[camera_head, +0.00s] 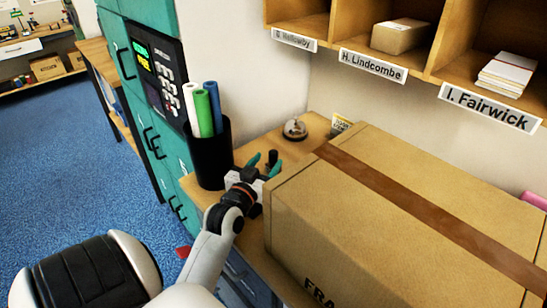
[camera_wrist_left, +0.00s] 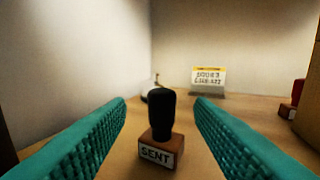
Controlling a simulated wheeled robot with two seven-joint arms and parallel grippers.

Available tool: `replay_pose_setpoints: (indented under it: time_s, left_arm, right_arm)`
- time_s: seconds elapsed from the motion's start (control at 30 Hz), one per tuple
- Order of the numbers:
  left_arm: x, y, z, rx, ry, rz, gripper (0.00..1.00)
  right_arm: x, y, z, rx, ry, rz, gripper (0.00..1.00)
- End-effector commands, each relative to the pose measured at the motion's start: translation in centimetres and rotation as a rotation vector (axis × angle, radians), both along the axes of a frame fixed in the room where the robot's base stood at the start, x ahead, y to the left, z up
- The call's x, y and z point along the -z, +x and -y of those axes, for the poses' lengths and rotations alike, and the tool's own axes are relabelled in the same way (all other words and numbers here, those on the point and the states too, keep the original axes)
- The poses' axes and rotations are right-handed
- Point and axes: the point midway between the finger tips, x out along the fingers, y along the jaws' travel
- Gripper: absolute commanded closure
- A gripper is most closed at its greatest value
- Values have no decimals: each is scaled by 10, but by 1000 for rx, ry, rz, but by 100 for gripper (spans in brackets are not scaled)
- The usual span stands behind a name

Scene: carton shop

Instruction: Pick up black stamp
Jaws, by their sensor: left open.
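The black stamp (camera_wrist_left: 161,112) has a black handle on a wooden base with a "SENT" label. It stands upright on the desk, centred ahead between the fingers in the left wrist view. In the head view only its dark handle (camera_head: 272,156) shows, and its base is hidden. My left gripper (camera_head: 264,165) is open and empty, with its green fingers (camera_wrist_left: 160,122) on either side of the line to the stamp. I cannot tell exactly how far the stamp sits between the fingertips. My right gripper is not in view.
A large taped carton (camera_head: 350,235) stands close on the right. A black holder (camera_head: 209,158) with rolled tubes is at the left. A bell (camera_head: 295,129) and a small sign (camera_wrist_left: 208,78) are behind the stamp. A red-topped item (camera_wrist_left: 297,94) is at the right in the wrist view.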

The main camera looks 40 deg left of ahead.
Motion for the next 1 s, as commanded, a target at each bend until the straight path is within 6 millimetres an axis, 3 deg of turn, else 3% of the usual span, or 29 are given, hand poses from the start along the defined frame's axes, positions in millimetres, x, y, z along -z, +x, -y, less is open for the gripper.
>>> replay_pose_setpoints:
  time_s: [0.23,0.57,0.87,1.0]
  left_arm:
    - [-5,36,-10,0,-1,3,52]
    - [-4,43,-12,0,0,1,52]
    - [-4,43,-12,0,0,0,100]
    - [-4,43,-12,0,0,1,100]
  right_arm:
    - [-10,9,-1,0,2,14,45]
    - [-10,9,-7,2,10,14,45]
    - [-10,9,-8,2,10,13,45]
    - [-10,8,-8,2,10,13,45]
